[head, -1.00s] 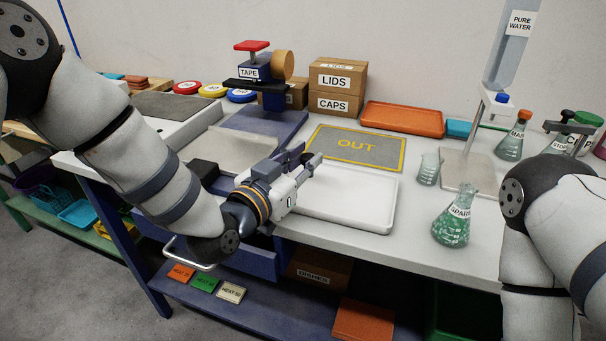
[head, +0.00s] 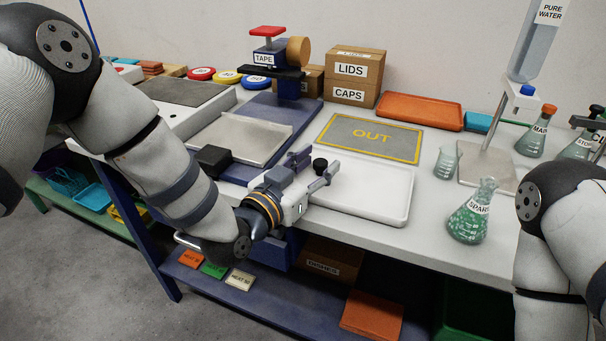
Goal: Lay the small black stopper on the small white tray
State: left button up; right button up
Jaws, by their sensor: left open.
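The small black stopper (head: 320,165) shows at the tips of my left gripper (head: 314,167), over the back left part of the white tray (head: 370,197). I cannot tell for sure whether it rests on the tray or still touches a finger. The left gripper is open, its two fingers apart, low over the tray's left end. The gripper body and wrist hide the tray's left front corner. My right arm comes in at the right edge, and its gripper is out of view.
Behind the tray lies a grey mat marked OUT (head: 345,125). A SPARE flask (head: 470,220) and a small beaker (head: 446,162) stand to the right. A metal plate (head: 238,140) and a black block (head: 213,160) are to the left. An orange tray (head: 420,111) lies at the back.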

pick_arm(q)
jog(key=f+p+v, duration=0.1)
jog(key=v, duration=1.1)
jog(key=s+a+f+n+g+y, duration=0.1)
jog(key=s+a+f+g+y, duration=0.25)
jog(key=f, duration=0.55)
jog(key=s+a+f+n+g+y, duration=0.1)
jog(key=s+a+f+n+g, duration=0.1)
jog(key=s+f+g, duration=0.4)
jog(key=s+a+f+n+g+y, duration=0.1)
jog(key=s+a+f+g, duration=0.1)
jog(key=s, duration=0.6)
jog(key=s+a+f+n+g+y, duration=0.1)
jog(key=s+a+f, duration=0.3)
jog(key=s, duration=0.4)
jog(key=s+a+f+n+g+y, duration=0.1)
jog(key=s+a+f+g+y, duration=0.1)
jog(key=s, duration=0.6)
notch_tip(320, 180, down, 2)
jog(key=shift+s+a+f+g, duration=0.15)
jog(key=shift+a+g, duration=0.35)
jog(key=shift+g, duration=0.55)
pick_arm(e)
jog(key=shift+w+r+t, duration=0.4)
jog(key=shift+w+r, duration=0.4)
jog(key=shift+w, duration=0.1)
